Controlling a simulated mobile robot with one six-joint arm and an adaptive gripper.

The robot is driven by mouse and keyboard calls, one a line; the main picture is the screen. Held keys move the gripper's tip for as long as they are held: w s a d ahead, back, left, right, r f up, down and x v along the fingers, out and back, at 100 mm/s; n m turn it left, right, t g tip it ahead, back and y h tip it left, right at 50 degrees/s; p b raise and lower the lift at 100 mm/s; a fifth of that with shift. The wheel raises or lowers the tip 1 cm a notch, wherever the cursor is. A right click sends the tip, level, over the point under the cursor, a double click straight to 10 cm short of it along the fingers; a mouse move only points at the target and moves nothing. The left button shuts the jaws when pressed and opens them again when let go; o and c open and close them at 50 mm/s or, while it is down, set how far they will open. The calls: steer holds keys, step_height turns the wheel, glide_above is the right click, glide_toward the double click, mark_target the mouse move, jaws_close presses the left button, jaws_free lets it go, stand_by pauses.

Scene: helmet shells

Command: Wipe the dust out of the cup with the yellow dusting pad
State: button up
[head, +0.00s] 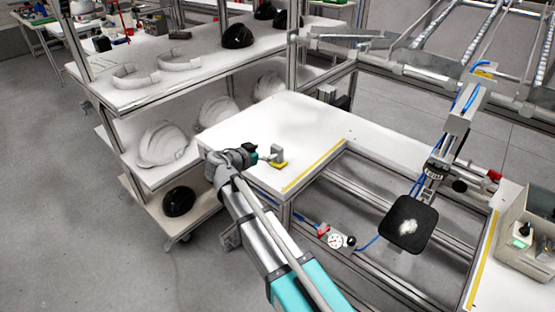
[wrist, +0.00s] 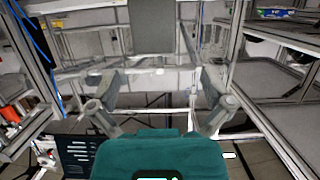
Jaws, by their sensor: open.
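The cup (head: 408,218) is a black, rounded square pad on the end of a fixture at the right in the head view. A pale patch of dust lies on its face. The yellow dusting pad (head: 280,164) lies on the white table, with a grey block-like handle standing on it. My gripper (head: 263,157) is just left of that handle in the head view; its fingertips are too small to make out there. In the wrist view my gripper (wrist: 162,82) has its fingers spread wide, with nothing held between them. I cannot tell whether it touches the handle.
A shelf rack (head: 130,95) with white and black helmet shells stands left of the table. Metal frame rails and a conveyor surround the right side. A grey bin (head: 527,238) sits at the far right. A pressure gauge (head: 335,240) is below the table's edge.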

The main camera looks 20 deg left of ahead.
mark_target(274, 150)
steer(key=shift+w, duration=0.15)
steer(key=shift+d+b+x, duration=0.25)
steer(key=shift+b+x, duration=0.4)
steer(key=shift+x, duration=1.3)
steer(key=shift+w+d+f, duration=0.3)
steer(key=shift+w+f, duration=0.05)
steer(key=shift+w, duration=0.1)
steer(key=c, duration=1.3)
steer(key=shift+r, duration=0.25)
